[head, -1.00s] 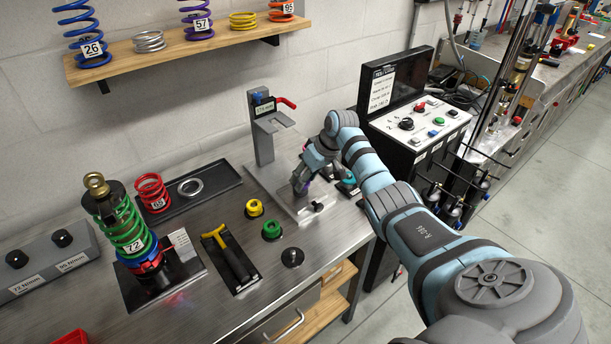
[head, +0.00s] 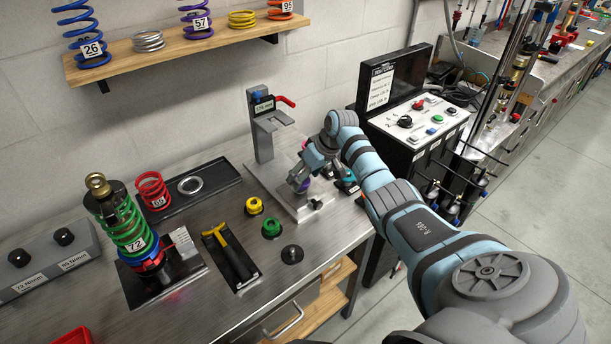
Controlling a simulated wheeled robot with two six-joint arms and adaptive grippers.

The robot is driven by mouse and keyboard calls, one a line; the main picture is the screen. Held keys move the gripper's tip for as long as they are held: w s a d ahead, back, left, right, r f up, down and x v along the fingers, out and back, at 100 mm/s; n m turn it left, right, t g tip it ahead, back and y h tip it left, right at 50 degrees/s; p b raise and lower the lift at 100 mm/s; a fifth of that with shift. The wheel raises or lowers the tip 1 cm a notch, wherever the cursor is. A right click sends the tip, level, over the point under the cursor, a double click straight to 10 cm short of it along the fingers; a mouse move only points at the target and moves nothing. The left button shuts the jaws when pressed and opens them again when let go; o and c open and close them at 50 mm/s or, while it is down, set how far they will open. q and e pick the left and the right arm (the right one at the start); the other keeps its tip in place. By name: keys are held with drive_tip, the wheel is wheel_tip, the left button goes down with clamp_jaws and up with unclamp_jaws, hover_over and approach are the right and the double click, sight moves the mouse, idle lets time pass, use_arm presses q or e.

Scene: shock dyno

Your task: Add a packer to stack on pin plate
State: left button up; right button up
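My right gripper (head: 301,184) is low over the metal plate (head: 287,212) at the foot of the upright bracket (head: 264,130), with its fingers pointing down. A purple ring-like piece (head: 304,188) shows at the fingertips. The fingers and wrist hide most of it, so I cannot tell whether they grip it. A small dark knob (head: 316,203) is on the plate just right of the fingers. A yellow packer-like ring (head: 254,205) and a green one (head: 271,228) sit on the bench to the left, with a black round base and pin (head: 292,254) in front. My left gripper is out of view.
A coilover with a green spring (head: 128,228), a black tray (head: 210,178) with a red spring, and a yellow-handled tool (head: 231,255) are on the left. A control box (head: 415,122) stands right of the bench, behind my arm. Bare bench lies at the front.

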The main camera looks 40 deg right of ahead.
drive_tip(key=shift+s+r, duration=0.1)
drive_tip(key=shift+r, duration=0.1)
drive_tip(key=v, duration=1.1)
drive_tip(key=shift+s+r, duration=0.2)
